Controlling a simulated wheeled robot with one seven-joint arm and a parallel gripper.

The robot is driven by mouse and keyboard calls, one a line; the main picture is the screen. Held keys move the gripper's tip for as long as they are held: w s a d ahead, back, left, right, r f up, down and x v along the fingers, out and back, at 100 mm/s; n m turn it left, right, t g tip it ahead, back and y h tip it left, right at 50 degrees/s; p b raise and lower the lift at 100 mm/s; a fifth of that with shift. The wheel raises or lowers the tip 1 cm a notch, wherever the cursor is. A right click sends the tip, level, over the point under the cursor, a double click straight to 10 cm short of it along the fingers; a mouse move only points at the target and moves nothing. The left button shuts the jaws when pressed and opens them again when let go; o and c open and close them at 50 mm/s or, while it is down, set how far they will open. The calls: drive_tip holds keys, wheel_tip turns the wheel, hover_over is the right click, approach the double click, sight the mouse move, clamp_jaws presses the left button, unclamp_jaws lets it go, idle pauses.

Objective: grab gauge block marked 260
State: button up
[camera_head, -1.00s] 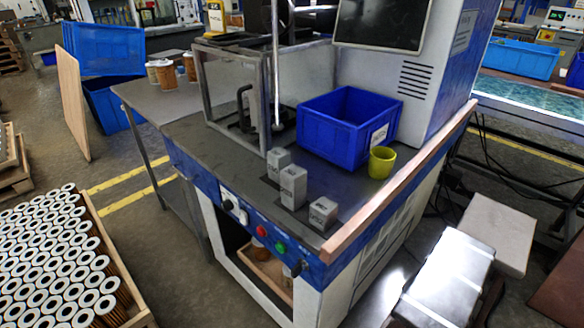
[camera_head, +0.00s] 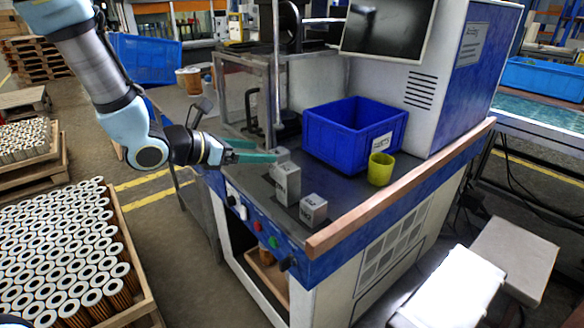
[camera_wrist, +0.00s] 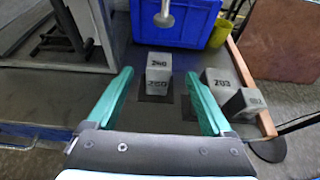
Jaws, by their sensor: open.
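Three grey gauge blocks stand on the dark top of the blue-sided bench. The leftmost block (camera_wrist: 159,70) is in the wrist view's middle, between the finger lines; its front mark looks like 260, its top mark like 240 or 260. In the head view this block (camera_head: 283,154) is partly hidden behind my fingers. The tall middle block (camera_head: 287,184) reads about 203 in the wrist view (camera_wrist: 221,83). The short right block (camera_head: 313,209) has a mark too small to read. My gripper (camera_head: 268,152) has green fingers, is open and empty, and points at the leftmost block.
A blue bin (camera_head: 352,135) stands behind the blocks, with a yellow cup (camera_head: 380,169) to its right. A metal-framed fixture (camera_head: 245,95) stands behind my gripper. A wooden rail (camera_head: 400,188) edges the bench's right side. Bare bench top lies between blocks and bin.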

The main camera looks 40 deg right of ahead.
sight(289, 152)
drive_tip(key=x, duration=0.5)
drive_tip(key=shift+p, duration=0.35)
drive_tip(key=p+x, duration=0.2)
drive_tip(key=x, duration=0.2)
drive_tip(key=shift+d+r, duration=0.15)
drive_tip(key=shift+d, duration=0.1)
drive_tip(key=shift+d+f, duration=0.3)
drive_tip(key=shift+d, duration=0.15)
clamp_jaws()
